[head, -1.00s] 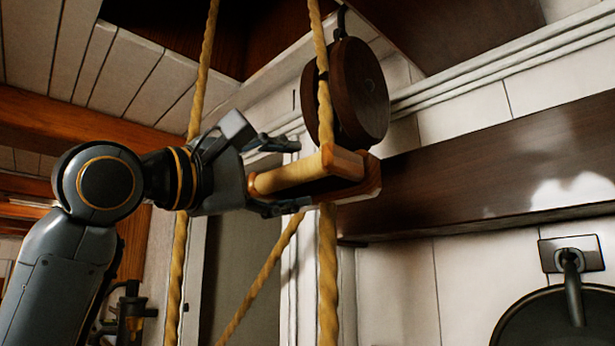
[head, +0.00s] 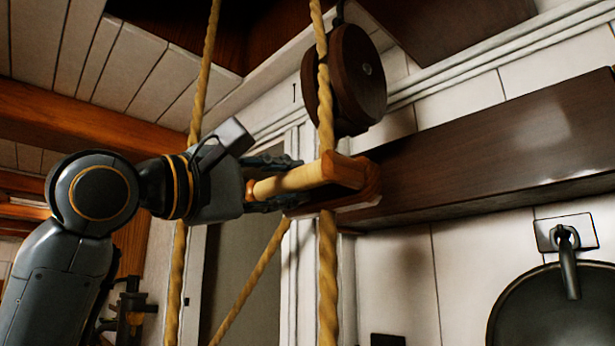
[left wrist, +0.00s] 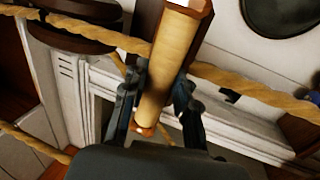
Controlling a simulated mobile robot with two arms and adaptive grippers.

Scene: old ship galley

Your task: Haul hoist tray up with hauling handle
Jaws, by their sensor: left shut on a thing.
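The hauling handle (head: 300,181) is a pale wooden bar with a darker wooden end block, set on a thick vertical rope (head: 327,265) just below a round dark pulley (head: 345,80). My left gripper (head: 278,183) comes in from the left and is shut on the bar. In the left wrist view the two fingers (left wrist: 155,100) sit on either side of the handle (left wrist: 168,62), near its free end. The rope (left wrist: 245,88) runs behind it there. The hoist tray is not in view. My right gripper is not in view.
A second vertical rope (head: 175,270) hangs at the left, and a slanting rope (head: 250,285) runs lower down. A dark wooden beam (head: 480,155) crosses the wall at right, close to the handle. A round dark basin-like thing (head: 560,310) hangs below it.

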